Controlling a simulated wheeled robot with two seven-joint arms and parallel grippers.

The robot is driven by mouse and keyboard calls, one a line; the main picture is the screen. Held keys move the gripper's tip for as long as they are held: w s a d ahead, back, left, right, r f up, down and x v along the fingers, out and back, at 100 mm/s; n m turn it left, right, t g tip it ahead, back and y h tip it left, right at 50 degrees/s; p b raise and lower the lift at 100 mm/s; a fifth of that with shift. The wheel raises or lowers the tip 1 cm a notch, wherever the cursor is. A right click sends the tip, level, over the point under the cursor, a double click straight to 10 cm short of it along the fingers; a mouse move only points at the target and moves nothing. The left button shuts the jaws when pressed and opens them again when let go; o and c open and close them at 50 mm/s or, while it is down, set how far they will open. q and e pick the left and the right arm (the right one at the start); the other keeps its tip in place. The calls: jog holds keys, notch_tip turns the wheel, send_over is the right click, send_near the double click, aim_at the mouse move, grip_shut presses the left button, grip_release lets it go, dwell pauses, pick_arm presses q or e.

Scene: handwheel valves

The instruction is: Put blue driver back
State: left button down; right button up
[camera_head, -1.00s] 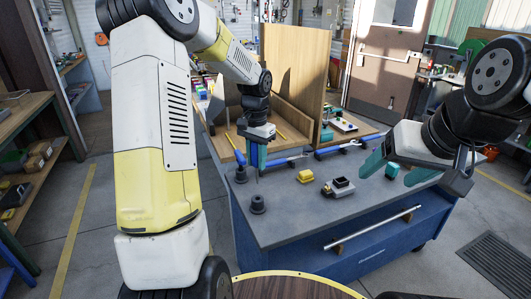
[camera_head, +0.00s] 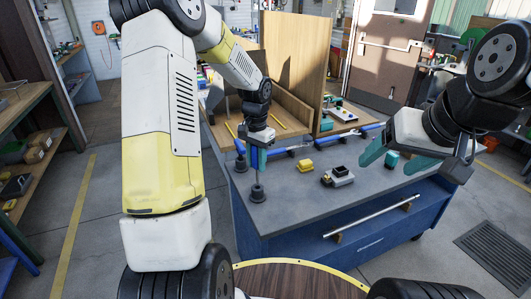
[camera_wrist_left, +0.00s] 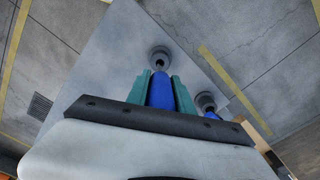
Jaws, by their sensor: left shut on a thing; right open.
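My left gripper (camera_head: 258,158) is shut on the blue driver, held upright over the bench near its left edge. In the left wrist view the driver's blue handle (camera_wrist_left: 161,91) sits between the teal fingers. Its thin shaft points at the middle of a round dark holder (camera_wrist_left: 160,56). This holder (camera_head: 258,194) stands directly below the gripper in the head view. The tip is at or just inside the holder's opening; I cannot tell how deep. A second holder (camera_head: 241,166) stands behind, with another blue handle (camera_head: 241,147) upright in it. My right gripper (camera_head: 400,160) is open and empty over the bench's right side.
Wooden panels (camera_head: 294,58) rise at the back.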

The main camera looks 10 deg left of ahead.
aim_at(257, 175)
pick_arm(q)
jog(key=shift+f, duration=0.1)
jog(key=shift+f, duration=3.05)
jog(key=shift+c, duration=1.1)
grip_release()
jog(key=shift+r, duration=0.15)
jog(key=shift+r, duration=4.85)
